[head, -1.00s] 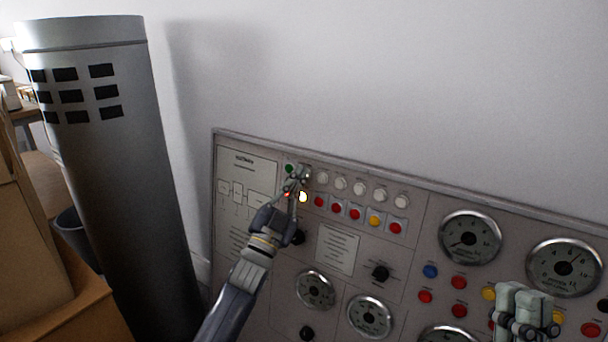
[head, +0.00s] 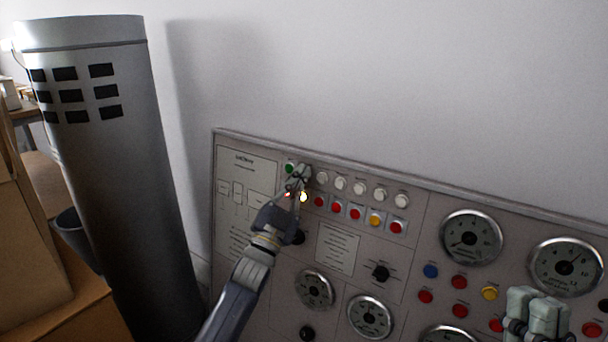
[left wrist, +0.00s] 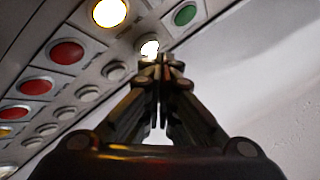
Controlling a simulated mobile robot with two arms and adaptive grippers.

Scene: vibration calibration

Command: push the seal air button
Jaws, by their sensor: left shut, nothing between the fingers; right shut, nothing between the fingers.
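The control panel (head: 340,285) slopes against the wall, and its labels are too small to read, so I cannot tell by label which is the seal air button. My left gripper (head: 298,180) is shut and empty at the left end of the upper button row. In the left wrist view its fingertips (left wrist: 160,62) are right by a small bright white button (left wrist: 149,48); I cannot tell whether they touch it. A green button (head: 290,167) is just left of the fingers, and a lit yellow-white button (head: 303,197) just below. My right gripper (head: 536,308) is shut and empty before the lower right panel.
White buttons (head: 341,183) continue rightward above red ones (head: 337,205). Black knobs (head: 381,273) and round gauges (head: 470,238) fill the panel's lower and right parts. A tall grey cylinder (head: 105,170) stands left. The wall above is bare.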

